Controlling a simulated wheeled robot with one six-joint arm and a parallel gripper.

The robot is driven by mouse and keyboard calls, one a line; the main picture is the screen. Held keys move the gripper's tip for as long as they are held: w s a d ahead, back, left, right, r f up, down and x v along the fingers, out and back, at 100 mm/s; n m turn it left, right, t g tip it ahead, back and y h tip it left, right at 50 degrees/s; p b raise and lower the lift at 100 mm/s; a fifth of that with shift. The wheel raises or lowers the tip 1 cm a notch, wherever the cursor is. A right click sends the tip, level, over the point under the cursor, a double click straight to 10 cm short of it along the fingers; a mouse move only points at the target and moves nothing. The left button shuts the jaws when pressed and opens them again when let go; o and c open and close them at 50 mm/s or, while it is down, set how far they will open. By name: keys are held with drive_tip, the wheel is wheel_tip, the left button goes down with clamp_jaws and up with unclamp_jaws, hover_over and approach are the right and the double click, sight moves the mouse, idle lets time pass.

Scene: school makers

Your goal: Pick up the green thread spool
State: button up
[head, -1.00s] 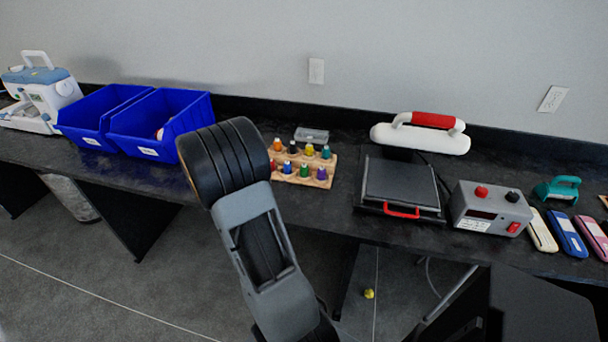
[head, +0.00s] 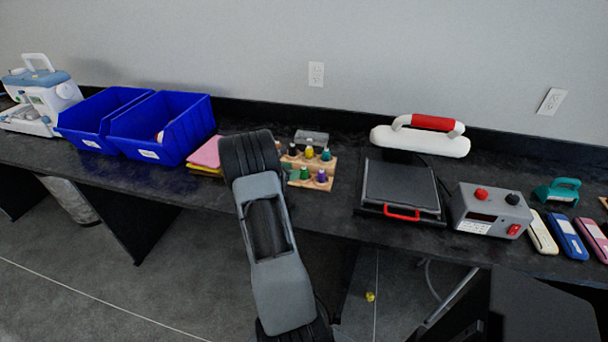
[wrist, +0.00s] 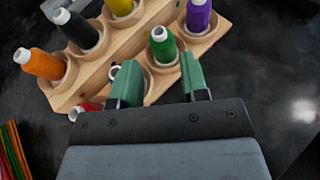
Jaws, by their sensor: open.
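The green thread spool (wrist: 162,45) stands upright in a hole of the wooden spool rack (wrist: 110,83) in the wrist view. It also shows in the head view (head: 304,174), in the front row of the rack. My gripper (wrist: 159,62) is open and empty. In the wrist view its two green fingers appear on either side of the green spool's lower part, with the spool just beyond the tips; I cannot tell the exact gap.
The purple spool (wrist: 198,16) stands right of the green one; a red spool (wrist: 87,107) is partly hidden by my gripper. Blue bins (head: 160,128) stand left, a black press (head: 401,186) right.

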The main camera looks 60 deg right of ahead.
sight(302, 170)
drive_tip(key=shift+p+x, duration=0.4)
drive_tip(key=shift+x, duration=2.15)
drive_tip(key=shift+s+a+f, duration=0.1)
drive_tip(key=shift+c, duration=0.4)
drive_tip(key=c, duration=0.5)
